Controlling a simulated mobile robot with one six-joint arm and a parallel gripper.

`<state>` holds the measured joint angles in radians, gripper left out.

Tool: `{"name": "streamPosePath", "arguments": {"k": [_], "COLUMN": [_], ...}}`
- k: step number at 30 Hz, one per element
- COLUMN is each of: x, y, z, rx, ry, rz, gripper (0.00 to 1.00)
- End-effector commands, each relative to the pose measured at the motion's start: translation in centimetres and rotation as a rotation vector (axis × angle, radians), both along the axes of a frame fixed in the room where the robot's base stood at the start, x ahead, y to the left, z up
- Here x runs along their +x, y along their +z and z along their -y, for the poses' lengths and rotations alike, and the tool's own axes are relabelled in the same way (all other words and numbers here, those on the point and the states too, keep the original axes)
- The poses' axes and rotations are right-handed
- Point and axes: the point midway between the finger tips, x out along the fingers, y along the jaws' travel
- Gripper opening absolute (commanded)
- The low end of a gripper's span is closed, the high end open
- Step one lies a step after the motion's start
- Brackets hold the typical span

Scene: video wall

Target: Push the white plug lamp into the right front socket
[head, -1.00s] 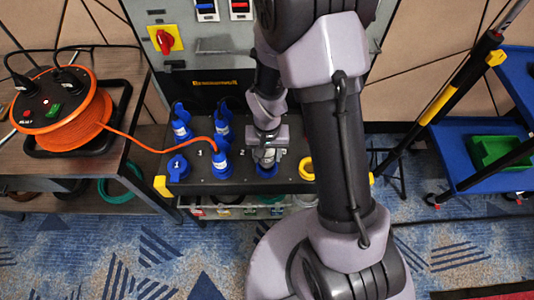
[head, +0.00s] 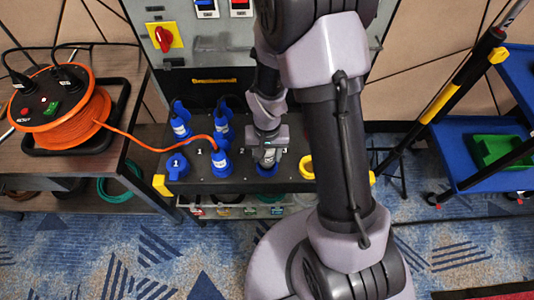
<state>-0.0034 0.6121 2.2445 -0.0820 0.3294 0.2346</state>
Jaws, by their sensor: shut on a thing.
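My gripper (head: 267,160) is in the middle of the head view, pointing down over the black socket box (head: 238,184). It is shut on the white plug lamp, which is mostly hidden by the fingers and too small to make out. Directly below the fingers is a blue socket (head: 267,172) at the front right of the blue sockets. Its opening is covered by the gripper, so I cannot tell how far the lamp is in it.
An orange cable runs from the reel (head: 62,108) to a blue plug (head: 221,160) left of my gripper. A blue socket cover (head: 177,166) stands further left. A yellow ring (head: 306,168) lies close on the right. The grey panel (head: 215,52) rises behind.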

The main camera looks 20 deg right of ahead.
Motion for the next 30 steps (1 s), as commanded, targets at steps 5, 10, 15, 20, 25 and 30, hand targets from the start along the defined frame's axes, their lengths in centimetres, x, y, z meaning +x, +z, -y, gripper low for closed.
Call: {"name": "streamPosePath", "arguments": {"k": [5,10,15,20,25,30], "x": [0.0,0.0,0.0,0.0,0.0,0.0], "y": [-0.4,-0.7,-1.0,-1.3,-1.6,-1.9], "z": [0.0,0.0,0.0,0.0,0.0,0.0], "rx": [0.000,0.000,0.000,0.000,0.000,0.000], "ry": [0.000,0.000,0.000,0.000,0.000,0.000], "rz": [0.000,0.000,0.000,0.000,0.000,0.000], "gripper": [0.00,0.00,0.00,0.00,0.00,0.00]}}
